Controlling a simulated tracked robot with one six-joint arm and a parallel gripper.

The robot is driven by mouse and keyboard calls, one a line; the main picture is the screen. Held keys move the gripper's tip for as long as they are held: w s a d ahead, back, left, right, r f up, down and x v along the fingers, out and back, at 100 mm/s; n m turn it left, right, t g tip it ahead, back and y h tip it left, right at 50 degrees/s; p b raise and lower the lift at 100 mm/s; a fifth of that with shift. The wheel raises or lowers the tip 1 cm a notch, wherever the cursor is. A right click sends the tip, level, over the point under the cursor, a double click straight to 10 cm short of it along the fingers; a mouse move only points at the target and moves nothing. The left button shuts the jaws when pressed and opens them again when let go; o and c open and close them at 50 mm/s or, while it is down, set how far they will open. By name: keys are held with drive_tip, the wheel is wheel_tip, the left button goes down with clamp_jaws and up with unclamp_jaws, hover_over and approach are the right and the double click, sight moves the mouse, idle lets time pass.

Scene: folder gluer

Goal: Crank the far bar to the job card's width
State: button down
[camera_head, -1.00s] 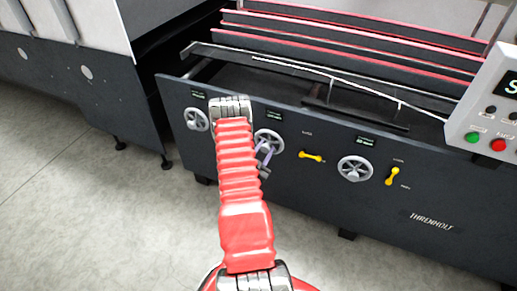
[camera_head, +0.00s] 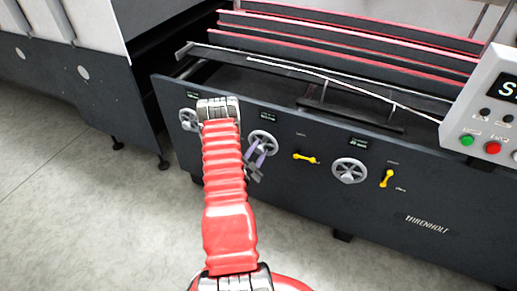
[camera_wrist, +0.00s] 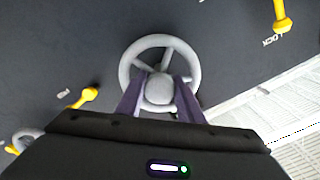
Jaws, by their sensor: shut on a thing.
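The middle handwheel (camera_head: 262,143) is grey and spoked, on the machine's dark front panel. In the wrist view the handwheel (camera_wrist: 132,82) is nearly face-on, with its grey rounded centre piece between my purple fingers. My gripper (camera_wrist: 159,90) is shut on that piece; it also shows in the head view (camera_head: 258,155). Whether the piece is the hub or a crank knob, I cannot tell. Red-edged bars (camera_head: 300,43) run across the machine's top behind a dark front rail (camera_head: 230,56). A small display (camera_head: 268,116) sits above the wheel, unreadable. I see no job card.
Another handwheel (camera_head: 188,119) is at left, partly beside my arm, and one (camera_head: 350,171) at right. Yellow levers (camera_head: 305,158) and (camera_head: 387,178) stick out of the panel. A control box (camera_head: 485,110) with coloured buttons is at right. The floor (camera_head: 90,220) in front is clear.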

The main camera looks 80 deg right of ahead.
drive_tip(key=shift+a, duration=0.15)
drive_tip(key=c, duration=1.2)
unclamp_jaws()
drive_tip(key=shift+s, duration=0.1)
drive_tip(key=a, duration=0.4)
drive_tip(key=w+a, duration=0.1)
drive_tip(key=a, duration=0.4)
drive_tip(key=w+a, duration=0.1)
drive_tip(key=a, duration=0.3)
drive_tip(key=shift+a, duration=0.25)
